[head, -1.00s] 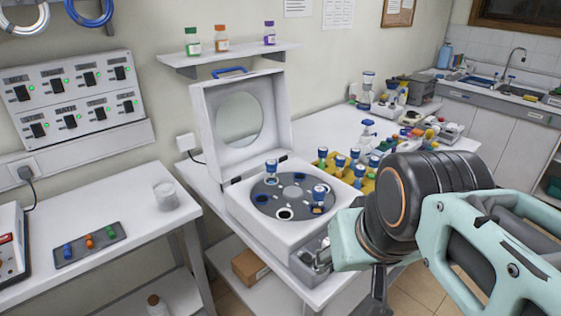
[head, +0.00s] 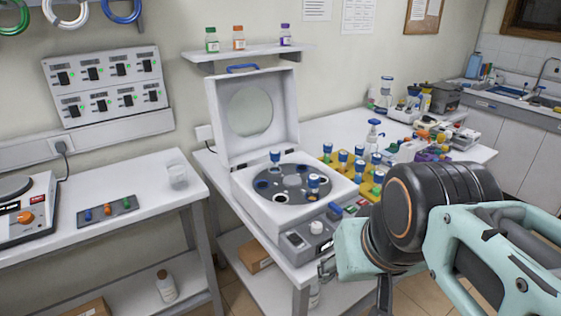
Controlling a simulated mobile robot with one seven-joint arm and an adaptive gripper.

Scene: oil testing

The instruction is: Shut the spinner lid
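The spinner (head: 258,205) is a white box on the white bench, right of the picture's middle left. Its lid (head: 218,118) stands upright, open, with a round window and a blue handle (head: 243,68) on its top edge. The grey rotor (head: 290,186) inside holds blue-capped vials (head: 275,158), with some slots empty. The control panel with a knob (head: 316,227) is on its front. My arm reaches in from the lower right, in front of the bench. My gripper (head: 384,296) shows only in part at the bottom edge, pointing down and apart from the spinner; its fingertips are hidden.
A yellow rack (head: 371,192) of blue-capped vials stands right of the spinner, with bottles and clutter behind it. A shelf (head: 200,58) with small bottles hangs above the lid. A side table (head: 150,200) with a tray and beaker stands left, across a gap.

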